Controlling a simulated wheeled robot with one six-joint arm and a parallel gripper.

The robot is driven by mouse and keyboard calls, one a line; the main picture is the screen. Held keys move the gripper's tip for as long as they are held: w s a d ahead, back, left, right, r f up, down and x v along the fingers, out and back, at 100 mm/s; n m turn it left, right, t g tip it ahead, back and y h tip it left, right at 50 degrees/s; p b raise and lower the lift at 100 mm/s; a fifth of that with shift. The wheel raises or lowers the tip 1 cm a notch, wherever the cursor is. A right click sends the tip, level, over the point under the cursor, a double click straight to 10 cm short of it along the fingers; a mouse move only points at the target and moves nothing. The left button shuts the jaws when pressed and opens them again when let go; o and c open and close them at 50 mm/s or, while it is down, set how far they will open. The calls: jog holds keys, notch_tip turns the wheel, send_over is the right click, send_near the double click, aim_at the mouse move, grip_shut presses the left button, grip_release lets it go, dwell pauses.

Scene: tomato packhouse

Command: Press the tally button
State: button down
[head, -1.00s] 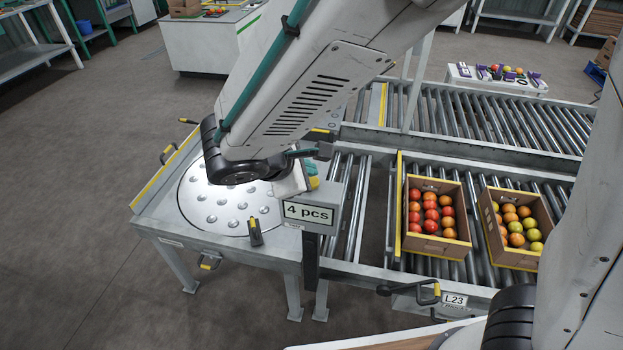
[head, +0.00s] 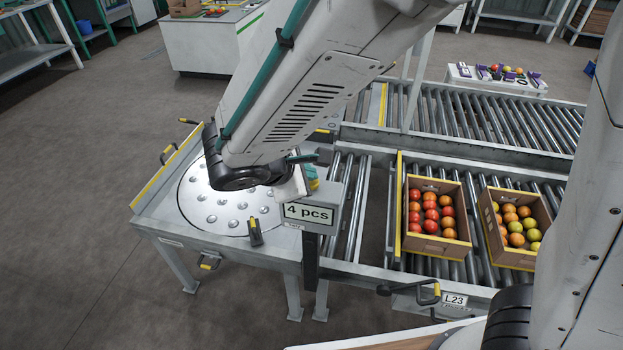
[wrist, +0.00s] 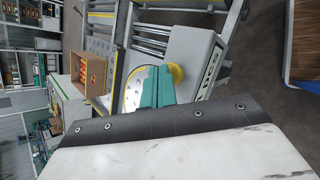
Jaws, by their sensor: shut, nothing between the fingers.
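The grey tally box (head: 325,214) stands at the right edge of the ball table, its display (head: 309,213) reading "4 pcs". It also shows in the wrist view (wrist: 192,50). A round yellow part (wrist: 177,75), apparently the tally button or its surround, sits on the box, partly hidden behind my gripper. A bit of yellow (head: 314,184) also shows in the head view. My gripper (wrist: 158,86) has its teal fingers together and empty, right at the yellow part. I cannot tell whether they touch it. In the head view my arm hides most of the gripper.
The ball table (head: 165,220) lies left of the box, with yellow-black handles at its edges. Roller conveyors (head: 350,220) run to the right, carrying two cardboard crates of tomatoes, one red (head: 436,246) and one mixed (head: 508,258). A post (head: 418,80) rises behind.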

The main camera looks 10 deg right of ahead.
jog(key=shift+f, duration=0.3)
jog(key=shift+r, duration=0.1)
dwell(0.4)
jog(key=shift+r, duration=0.9)
jog(key=shift+r, duration=2.5)
